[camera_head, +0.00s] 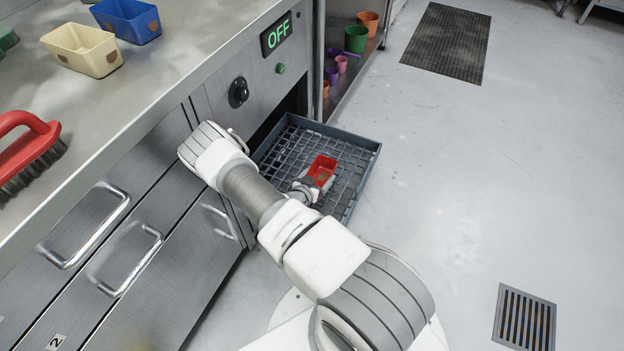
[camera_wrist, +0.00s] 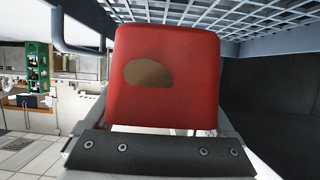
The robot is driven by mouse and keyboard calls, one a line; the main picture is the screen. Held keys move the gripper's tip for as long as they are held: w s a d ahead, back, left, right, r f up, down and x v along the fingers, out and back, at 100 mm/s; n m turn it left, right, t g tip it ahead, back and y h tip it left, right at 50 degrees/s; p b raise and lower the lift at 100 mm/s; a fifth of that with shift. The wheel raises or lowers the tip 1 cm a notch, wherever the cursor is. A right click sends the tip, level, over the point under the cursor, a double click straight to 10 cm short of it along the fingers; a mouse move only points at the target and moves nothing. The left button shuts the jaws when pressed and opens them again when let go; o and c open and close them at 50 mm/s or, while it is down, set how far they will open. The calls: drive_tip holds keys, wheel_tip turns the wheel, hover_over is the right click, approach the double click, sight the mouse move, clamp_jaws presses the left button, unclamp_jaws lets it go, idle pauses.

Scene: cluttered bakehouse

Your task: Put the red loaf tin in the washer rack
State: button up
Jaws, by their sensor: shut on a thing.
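The red loaf tin (camera_head: 322,166) is over the grid of the washer rack (camera_head: 364,146) in the head view. My gripper (camera_head: 309,188) is shut on the tin from its near side. I cannot tell whether the tin touches the grid or hangs just above it. In the wrist view the tin (camera_wrist: 168,100) fills the middle, with a brown patch on its face, and part of the rack's grid (camera_wrist: 225,18) shows behind it. The rack is a dark blue-grey tray, pulled out of the washer opening and otherwise empty where visible. My arm hides its near left part.
The washer front has a dark knob (camera_head: 239,92) and a display (camera_head: 276,34) reading OFF. On the steel counter are a cream tin (camera_head: 84,48), a blue tin (camera_head: 127,18) and a red brush (camera_head: 28,150). Several pots stand on a low shelf behind the rack. Right-hand floor is mostly clear.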

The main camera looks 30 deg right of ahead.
wheel_tip(320, 180, down, 8)
drive_tip(key=b, duration=0.3)
drive_tip(key=shift+f, duration=0.15)
drive_tip(key=o, duration=1.2)
